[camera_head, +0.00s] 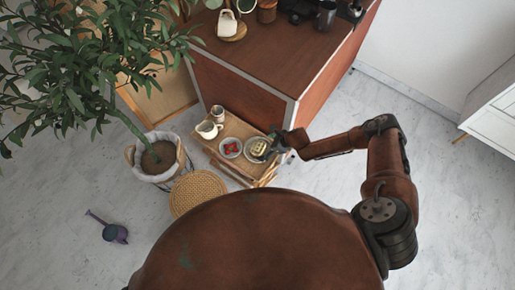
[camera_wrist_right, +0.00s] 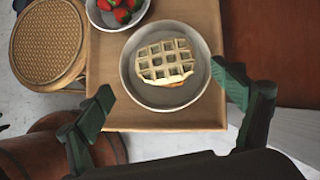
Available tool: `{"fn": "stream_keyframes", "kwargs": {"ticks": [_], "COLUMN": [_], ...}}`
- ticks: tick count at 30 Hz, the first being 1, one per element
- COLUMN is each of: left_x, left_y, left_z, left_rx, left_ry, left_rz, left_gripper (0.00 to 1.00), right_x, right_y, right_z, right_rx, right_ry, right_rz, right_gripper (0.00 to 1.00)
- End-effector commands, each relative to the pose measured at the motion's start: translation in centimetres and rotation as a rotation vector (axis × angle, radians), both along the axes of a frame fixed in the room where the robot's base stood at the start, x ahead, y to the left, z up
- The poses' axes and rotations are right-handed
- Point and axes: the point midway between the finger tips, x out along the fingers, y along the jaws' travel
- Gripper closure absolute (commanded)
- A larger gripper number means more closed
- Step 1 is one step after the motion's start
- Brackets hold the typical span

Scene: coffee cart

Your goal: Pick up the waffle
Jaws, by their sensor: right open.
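The waffle (camera_wrist_right: 165,61) lies in a round light plate (camera_wrist_right: 137,93) on a wooden tray-like table in the right wrist view. In the head view the waffle (camera_head: 259,147) is small, beside my right gripper (camera_head: 278,146). In the right wrist view my right gripper (camera_wrist_right: 165,101) is open and empty, with its dark green fingers apart, one on each side of the plate's near half. The waffle shows between and beyond the fingertips, and nothing hides its top. I cannot tell the height of the fingers above it. My left gripper is not in view.
A bowl of strawberries (camera_head: 230,148) stands left of the plate on the small wooden table (camera_head: 217,156). A white cup (camera_head: 208,129) and a mug (camera_head: 217,113) stand behind it. A woven stool (camera_head: 198,192), a potted plant (camera_head: 160,158) and the large brown cart (camera_head: 240,97) are close by.

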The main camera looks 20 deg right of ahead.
Motion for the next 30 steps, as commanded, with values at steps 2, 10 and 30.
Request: {"fn": "stream_keyframes", "kwargs": {"ticks": [2, 10, 30], "left_x": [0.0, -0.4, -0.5], "left_y": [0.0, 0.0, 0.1], "left_z": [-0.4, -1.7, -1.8], "left_rx": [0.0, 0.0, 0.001], "left_ry": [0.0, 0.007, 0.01], "left_rz": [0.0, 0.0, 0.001], "left_gripper": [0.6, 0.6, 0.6], "right_x": [0.5, 2.4, 2.8], "right_y": [0.3, 1.7, 2.0], "right_z": [-0.8, -3.8, -4.2], "right_rx": [0.0, 0.002, 0.001], "right_ry": [0.0, 0.001, 0.0], "right_rz": [-0.002, -0.003, -0.005], "right_gripper": [0.13, 0.13, 0.35]}}
